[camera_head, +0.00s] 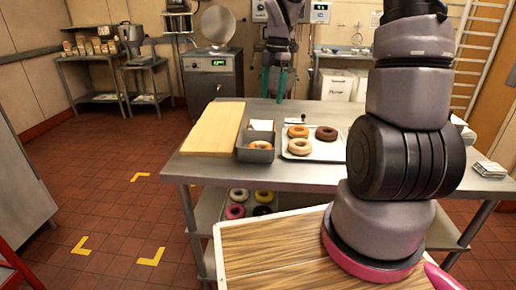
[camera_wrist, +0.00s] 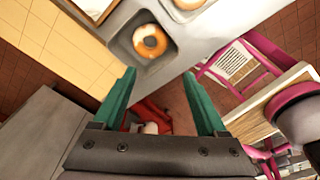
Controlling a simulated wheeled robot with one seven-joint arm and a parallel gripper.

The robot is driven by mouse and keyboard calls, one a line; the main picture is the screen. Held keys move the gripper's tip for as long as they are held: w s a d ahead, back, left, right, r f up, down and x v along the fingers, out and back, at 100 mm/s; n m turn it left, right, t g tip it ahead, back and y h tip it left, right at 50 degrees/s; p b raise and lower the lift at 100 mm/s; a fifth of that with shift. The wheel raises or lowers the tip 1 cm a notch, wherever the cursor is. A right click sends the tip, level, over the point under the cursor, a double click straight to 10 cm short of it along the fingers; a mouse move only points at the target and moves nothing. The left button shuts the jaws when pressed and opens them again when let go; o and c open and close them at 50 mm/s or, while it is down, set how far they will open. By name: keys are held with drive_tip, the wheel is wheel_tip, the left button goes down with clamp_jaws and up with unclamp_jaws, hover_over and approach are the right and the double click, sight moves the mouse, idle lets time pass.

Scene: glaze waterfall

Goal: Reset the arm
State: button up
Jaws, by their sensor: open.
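My gripper (camera_head: 275,82) hangs in the upper middle of the head view, teal fingers pointing down, above the work table. In the wrist view my gripper (camera_wrist: 160,75) shows two green fingers spread apart, with nothing held between them. A grey bin (camera_head: 254,156) with a glazed ring doughnut (camera_head: 260,145) stands on the table, below the gripper in the head picture. The same doughnut shows beyond the fingertips in the wrist view (camera_wrist: 151,40). My upper arm links fill the right foreground of the head view.
A tray (camera_head: 313,157) with three doughnuts (camera_head: 299,146) lies right of the bin. A wooden board (camera_head: 213,128) lies left. The steel table (camera_head: 200,168) has a lower shelf with several doughnuts (camera_head: 237,196). A fryer-like machine (camera_head: 212,80) stands behind. The tiled floor at left is open.

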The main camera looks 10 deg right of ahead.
drive_tip(key=shift+r, duration=0.8)
drive_tip(key=s+d+r+m+t, duration=0.1)
drive_tip(key=s+r+m+t, duration=0.3)
drive_tip(key=s+r+m, duration=0.4)
drive_tip(key=s+d+r+m+t, duration=0.2)
drive_tip(key=s+r+m, duration=0.6)
drive_tip(key=m, duration=1.1)
drive_tip(key=s+t, duration=0.1)
drive_tip(key=s, duration=0.3)
drive_tip(key=shift+s+m+t+y, duration=0.2)
drive_tip(key=shift+m+t+y, duration=0.1)
drive_tip(key=shift+t+y, duration=0.1)
drive_tip(key=shift+d, duration=0.1)
